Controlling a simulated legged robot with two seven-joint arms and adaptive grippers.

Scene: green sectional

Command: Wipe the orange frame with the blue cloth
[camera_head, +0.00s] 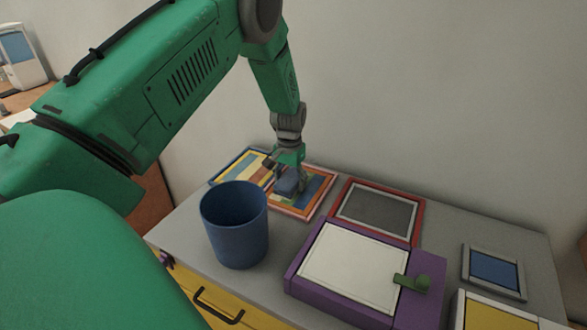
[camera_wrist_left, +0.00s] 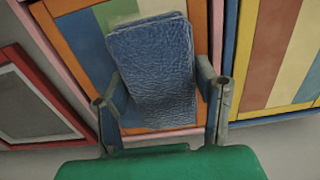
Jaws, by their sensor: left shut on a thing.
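The orange frame (camera_head: 318,201) lies flat near the back of the grey cabinet top, with a striped picture inside it. In the left wrist view its orange border (camera_wrist_left: 64,46) shows behind the cloth. The blue cloth (camera_head: 287,186) is a folded, textured pad; it fills the middle of the left wrist view (camera_wrist_left: 152,68). My left gripper (camera_head: 287,172) is over the orange frame and shut on the cloth, with one finger on each side of it (camera_wrist_left: 163,95). The cloth is over the picture; I cannot tell whether it touches. My right gripper is not in view.
A blue cup (camera_head: 236,232) stands in front of the orange frame. A blue-edged striped frame (camera_head: 222,177) lies at its left, a red frame (camera_head: 423,214) at its right. A purple box (camera_head: 308,283) with a white panel and green handle is nearer. A wall rises behind.

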